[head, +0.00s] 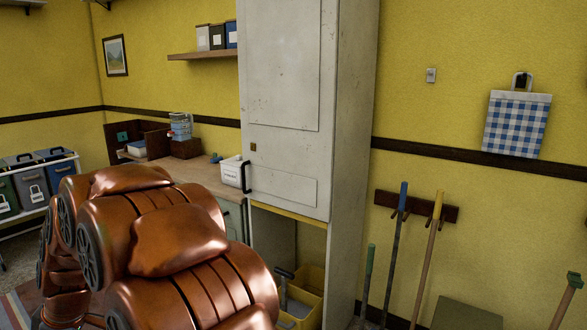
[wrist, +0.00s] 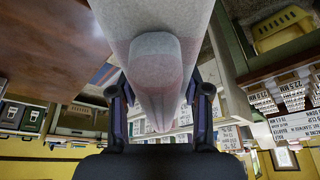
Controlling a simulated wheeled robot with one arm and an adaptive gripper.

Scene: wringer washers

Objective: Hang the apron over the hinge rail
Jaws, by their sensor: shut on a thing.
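In the wrist view my gripper (wrist: 160,92) is shut on a pale grey-white thing with a faint pink band (wrist: 158,62). It runs between the two dark fingers and out past the top of the picture. It looks like folded cloth and may be the apron, but I cannot be sure. My gripper does not show in the head view, where my copper arm fills the lower left. A blue-and-white checked cloth (head: 516,124) hangs from a dark clip on the right wall. I cannot pick out the hinge rail for certain in either view.
A tall white cabinet (head: 350,120) stands in the middle, with an open lower bay holding a yellow bin (head: 309,280). A wooden counter (head: 185,172) lies left of it. Long-handled tools hang from a wall rack (head: 447,212) at right. Bins (head: 28,188) stand far left.

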